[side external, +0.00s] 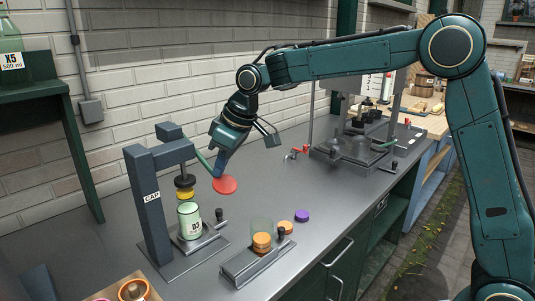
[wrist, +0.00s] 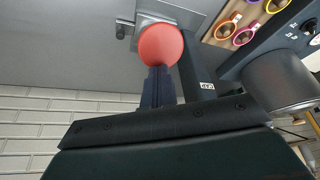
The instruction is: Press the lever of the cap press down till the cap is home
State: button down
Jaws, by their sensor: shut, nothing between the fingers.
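The cap press (side external: 150,222), a dark grey post marked CAP, stands at the left of the bench. Its lever ends in a red ball knob (side external: 229,186). The knob also shows in the wrist view (wrist: 160,44). A yellow cap (side external: 185,194) sits under the black press head (side external: 184,181). A pale green jar (side external: 189,222) stands below it on the press base, with a small gap seeming to show between cap and jar. My gripper (side external: 219,172) is shut and empty, its fingertips right at the knob; I cannot tell whether they touch it.
A clear glass holder with orange caps (side external: 262,241) stands on a grey plate right of the press. An orange cap (side external: 286,227) and a purple cap (side external: 302,215) lie beside it. A tray of rings (side external: 133,290) is at the front. The brick wall (side external: 130,80) runs behind.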

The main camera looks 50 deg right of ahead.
jog(key=shift+a+v, duration=0.1)
jog(key=shift+v, duration=0.5)
jog(key=shift+a+v, duration=0.15)
jog(key=shift+v, duration=0.45)
jog(key=shift+s+r, duration=0.1)
jog(key=shift+a+v, duration=0.2)
jog(key=shift+v, duration=0.8)
jog(key=shift+a+v, duration=0.15)
jog(key=shift+v, duration=0.85)
jog(key=shift+s, duration=0.15)
jog(key=shift+r, duration=0.1)
jog(key=shift+s+r, duration=0.15)
jog(key=shift+r, duration=0.8)
jog(key=shift+s+r, duration=0.15)
jog(key=shift+r, duration=0.95)
